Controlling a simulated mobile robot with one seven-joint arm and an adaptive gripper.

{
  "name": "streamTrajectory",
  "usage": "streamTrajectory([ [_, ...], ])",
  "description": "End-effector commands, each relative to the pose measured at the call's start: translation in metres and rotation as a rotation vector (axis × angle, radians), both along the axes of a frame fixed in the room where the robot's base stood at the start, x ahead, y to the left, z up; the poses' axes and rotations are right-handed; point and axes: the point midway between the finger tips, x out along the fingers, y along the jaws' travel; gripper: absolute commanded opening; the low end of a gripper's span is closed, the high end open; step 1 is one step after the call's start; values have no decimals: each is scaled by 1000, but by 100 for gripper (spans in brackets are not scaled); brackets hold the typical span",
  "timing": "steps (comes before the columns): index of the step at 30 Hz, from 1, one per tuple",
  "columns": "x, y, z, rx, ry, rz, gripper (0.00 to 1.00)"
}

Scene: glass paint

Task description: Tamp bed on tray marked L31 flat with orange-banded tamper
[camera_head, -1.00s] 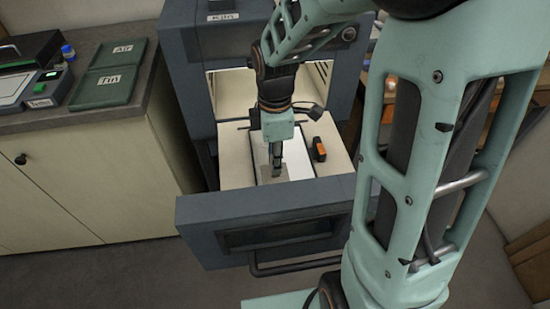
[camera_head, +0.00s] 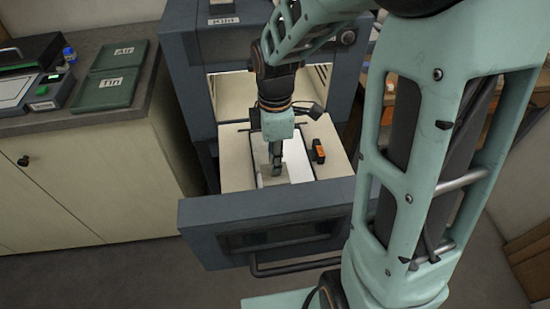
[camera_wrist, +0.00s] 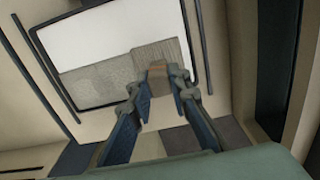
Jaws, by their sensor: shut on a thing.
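A white tray with a dark rim (camera_head: 262,146) lies in the open kiln drawer; it also shows in the wrist view (camera_wrist: 85,32). A grey, textured bed (camera_wrist: 98,82) covers its near part. My gripper (camera_head: 275,170) points down over this grey area, its fingers (camera_wrist: 158,78) shut on a small brownish block (camera_wrist: 157,71). A second grey patch lies by the block; I cannot tell whether it is bed or the held thing's foot. No orange band shows on the held thing. No L31 mark is legible.
A black and orange object (camera_head: 318,151) stands right of the tray on the drawer. The drawer front (camera_head: 265,215) and kiln walls (camera_head: 185,75) surround the work area.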

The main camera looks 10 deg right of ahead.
Motion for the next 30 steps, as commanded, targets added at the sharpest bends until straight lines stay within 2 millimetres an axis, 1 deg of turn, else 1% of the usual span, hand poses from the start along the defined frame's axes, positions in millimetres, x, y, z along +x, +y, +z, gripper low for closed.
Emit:
streamTrajectory([
  [1, 0, 0, 7, 0, -1, 0, 0],
  [3, 0, 0, 9, 0, -1, 0, 0],
  [14, 2, 0, 8, 0, -1, 0, 0],
  [17, 9, 0, 8, 0, -1, 0, 0],
  [30, 53, 0, 9, 1, -1, -1, 0],
])
